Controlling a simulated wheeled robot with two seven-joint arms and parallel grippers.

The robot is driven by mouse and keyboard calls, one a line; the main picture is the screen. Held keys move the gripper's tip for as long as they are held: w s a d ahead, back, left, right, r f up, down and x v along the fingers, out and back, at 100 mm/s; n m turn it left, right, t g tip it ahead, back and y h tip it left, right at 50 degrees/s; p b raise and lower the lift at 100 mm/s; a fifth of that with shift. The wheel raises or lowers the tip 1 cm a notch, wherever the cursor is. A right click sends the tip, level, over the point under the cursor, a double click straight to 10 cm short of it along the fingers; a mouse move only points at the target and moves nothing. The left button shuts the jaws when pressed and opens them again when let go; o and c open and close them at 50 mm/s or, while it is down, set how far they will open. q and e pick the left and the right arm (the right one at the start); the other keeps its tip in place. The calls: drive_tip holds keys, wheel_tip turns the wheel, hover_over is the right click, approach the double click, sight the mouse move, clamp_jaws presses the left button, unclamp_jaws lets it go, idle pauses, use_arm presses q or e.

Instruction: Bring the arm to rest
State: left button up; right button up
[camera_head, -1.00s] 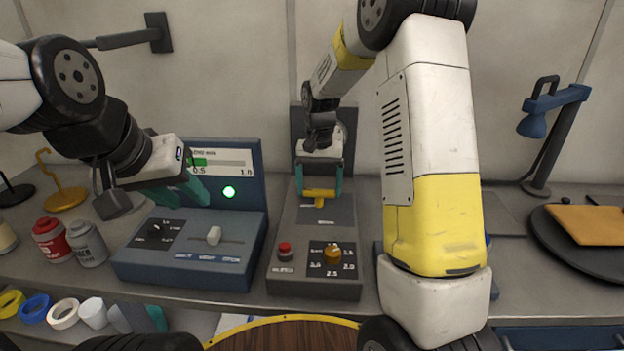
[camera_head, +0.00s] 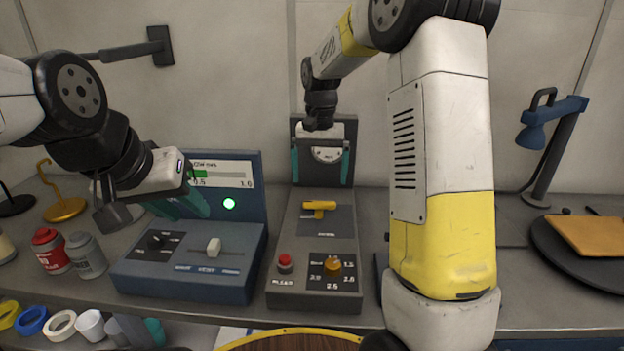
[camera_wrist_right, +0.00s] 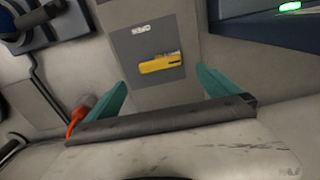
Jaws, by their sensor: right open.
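My right gripper (camera_head: 320,164) is open and empty, with its teal fingers apart. It hangs above and behind the yellow lever handle (camera_head: 319,207) on the middle grey panel (camera_head: 290,240). The handle also shows between the open fingers in the right wrist view (camera_wrist_right: 160,64), clear of them. My left gripper (camera_head: 188,205) hangs in front of the left blue-grey console (camera_head: 190,275). Its teal fingers are partly hidden, and their gap cannot be made out.
The left console has a green lamp (camera_head: 229,203), a white slider (camera_head: 214,246) and a dark knob. The middle panel has a red button (camera_head: 285,262) and an orange knob (camera_head: 333,265). Red (camera_head: 50,250) and grey (camera_head: 86,254) cans stand left. A blue lamp (camera_head: 552,120) stands right.

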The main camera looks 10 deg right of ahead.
drive_tip(key=shift+r, duration=0.1)
drive_tip(key=shift+s+d+r, duration=0.1)
drive_tip(key=shift+s+r, duration=0.15)
drive_tip(key=shift+r, duration=0.05)
drive_tip(key=s+d+r+n+t+y, duration=0.1)
drive_tip(key=s+r+t, duration=0.1)
drive_tip(key=s+r, duration=0.3)
drive_tip(key=s+d+r+t+y, duration=0.1)
drive_tip(key=s+r, duration=0.3)
drive_tip(key=s, duration=0.4)
drive_tip(key=s+n+t, duration=0.2)
drive_tip(key=s+t, duration=0.1)
drive_tip(key=s, duration=0.9)
drive_tip(key=shift+d+f, duration=0.4)
